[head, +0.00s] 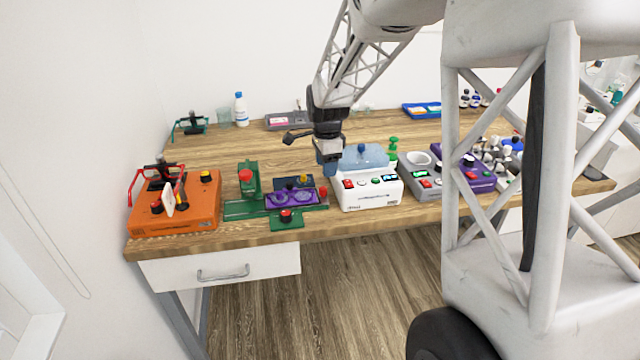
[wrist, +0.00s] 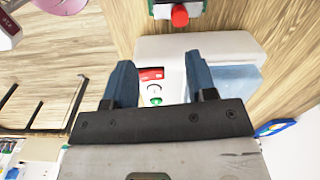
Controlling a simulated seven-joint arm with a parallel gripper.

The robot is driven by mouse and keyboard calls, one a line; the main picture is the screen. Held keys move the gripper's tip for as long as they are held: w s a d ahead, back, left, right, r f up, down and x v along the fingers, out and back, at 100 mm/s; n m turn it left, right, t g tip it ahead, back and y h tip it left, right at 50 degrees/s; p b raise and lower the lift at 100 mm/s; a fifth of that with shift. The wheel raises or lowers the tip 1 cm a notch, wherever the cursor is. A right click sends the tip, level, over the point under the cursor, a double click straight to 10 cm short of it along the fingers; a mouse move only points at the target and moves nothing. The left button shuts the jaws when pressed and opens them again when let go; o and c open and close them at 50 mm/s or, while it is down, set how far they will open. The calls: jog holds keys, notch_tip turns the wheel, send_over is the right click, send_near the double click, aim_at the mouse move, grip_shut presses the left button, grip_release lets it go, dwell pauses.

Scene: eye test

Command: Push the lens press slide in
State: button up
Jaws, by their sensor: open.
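The lens press (head: 250,181) is a green stand with a red knob, left of the middle of the bench in the head view. A red knob (head: 286,215) sits on a green tab in front. My gripper (head: 328,170) points down, right of the press and close to the white machine's left end. In the wrist view its blue fingers (wrist: 160,82) are apart with nothing gripped between them. A green part with a red knob (wrist: 180,15) shows at the top edge; I cannot tell which part.
The white machine (head: 372,197) with a pale blue lid stands right of the press; it also lies beneath my fingers in the wrist view (wrist: 152,52). An orange box (head: 190,215) stands at the left. Grey and purple devices stand further right. Bare wood lies behind the press.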

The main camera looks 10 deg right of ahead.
aim_at(323, 188)
jog(key=shift+m, duration=0.7)
jog(key=w+f, duration=0.2)
jog(key=w, duration=0.1)
jog(key=shift+a+f, duration=0.1)
jog(key=shift+f, duration=0.25)
jog(key=shift+f, duration=0.15)
jog(key=shift+f, duration=3.75)
jog(key=shift+c, duration=0.3)
grip_shut()
